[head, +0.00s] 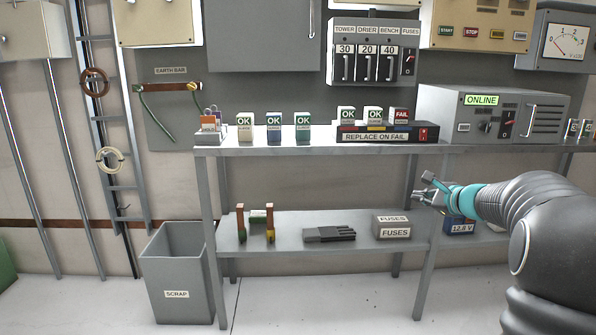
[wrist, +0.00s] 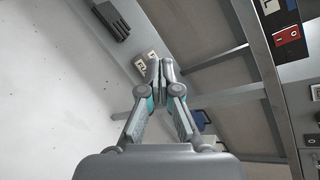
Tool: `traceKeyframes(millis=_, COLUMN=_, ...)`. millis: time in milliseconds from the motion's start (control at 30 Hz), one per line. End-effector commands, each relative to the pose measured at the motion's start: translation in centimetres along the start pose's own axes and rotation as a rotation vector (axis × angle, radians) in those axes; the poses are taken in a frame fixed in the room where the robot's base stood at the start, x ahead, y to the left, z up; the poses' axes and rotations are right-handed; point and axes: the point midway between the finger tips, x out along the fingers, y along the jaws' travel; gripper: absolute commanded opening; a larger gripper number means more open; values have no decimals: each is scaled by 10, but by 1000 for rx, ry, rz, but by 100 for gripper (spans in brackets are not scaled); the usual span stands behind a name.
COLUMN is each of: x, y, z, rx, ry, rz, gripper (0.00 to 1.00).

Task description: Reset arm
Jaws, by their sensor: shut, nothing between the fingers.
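My gripper (head: 428,188) is at the right of the head view, in front of the bench at about the height between its top and its lower shelf. My arm comes in from the right edge. In the wrist view my gripper (wrist: 160,72) has its fingertips together and holds nothing. It touches no object that I can see.
The bench top (head: 330,149) carries several OK blocks, a REPLACE ON FAIL unit (head: 388,133) and an ONLINE unit (head: 490,113). A SCRAP bin (head: 178,280) stands left. The front floor is clear.

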Motion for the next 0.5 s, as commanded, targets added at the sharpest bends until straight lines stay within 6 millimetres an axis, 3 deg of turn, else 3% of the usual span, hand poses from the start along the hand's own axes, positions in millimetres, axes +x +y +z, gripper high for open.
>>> traceKeyframes(millis=100, x=-20, y=56, z=22, rx=-244, ry=16, rz=171, gripper=0)
traceKeyframes(millis=267, x=-61, y=129, z=47, rx=-576, ry=7, rz=401, gripper=0)
traceKeyframes(millis=500, x=-144, y=224, z=73, rx=-1061, ry=-47, rz=721, gripper=0)
